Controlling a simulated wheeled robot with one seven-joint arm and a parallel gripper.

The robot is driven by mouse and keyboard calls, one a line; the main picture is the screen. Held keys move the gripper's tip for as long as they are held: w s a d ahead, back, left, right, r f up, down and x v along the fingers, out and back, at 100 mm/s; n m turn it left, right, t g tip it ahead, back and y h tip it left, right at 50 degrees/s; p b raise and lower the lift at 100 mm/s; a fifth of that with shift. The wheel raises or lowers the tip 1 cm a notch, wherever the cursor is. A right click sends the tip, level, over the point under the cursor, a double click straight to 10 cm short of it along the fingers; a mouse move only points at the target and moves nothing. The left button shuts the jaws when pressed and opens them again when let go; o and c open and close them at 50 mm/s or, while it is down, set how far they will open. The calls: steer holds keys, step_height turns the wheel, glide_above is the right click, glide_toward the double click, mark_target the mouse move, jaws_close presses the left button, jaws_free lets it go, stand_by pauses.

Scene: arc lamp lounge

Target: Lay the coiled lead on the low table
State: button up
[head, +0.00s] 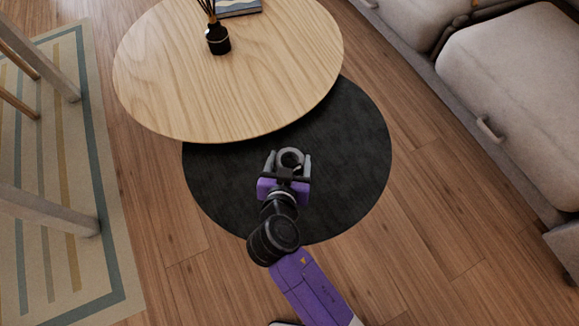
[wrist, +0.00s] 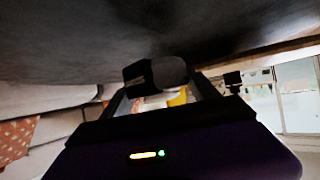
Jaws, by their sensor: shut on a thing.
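My gripper (head: 289,163) is shut on the coiled lead (head: 291,155), a small dark grey ring held upright or tilted between the two fingers. In the wrist view the lead (wrist: 170,72) shows as a rounded grey and black shape between the fingers; its far side is hidden. The low table (head: 160,80) has a pale oval wooden top and lies beyond my gripper, toward the top of the head view. In that view, my gripper and the lead are over a dark round surface (head: 345,130), apart from the wooden top's near edge.
A black reed diffuser (head: 218,40) and a book (head: 238,8) stand at the table's far side. A grey sofa (head: 520,75) lies right. A striped rug (head: 60,265) and wooden chair legs (head: 50,210) lie left. The near part of the wooden top is bare.

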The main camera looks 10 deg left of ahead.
step_height(320, 180, down, 4)
steer(key=shift+r+b, duration=0.2)
steer(key=shift+b, duration=0.4)
steer(key=o, duration=1.4)
steer(key=shift+s+r, duration=0.1)
steer(key=shift+r, duration=0.05)
steer(key=p+v, duration=0.3)
steer(key=v, duration=0.8)
steer(key=shift+s+r, duration=0.2)
steer(key=shift+s, duration=0.15)
steer(key=shift+d+f, duration=0.1)
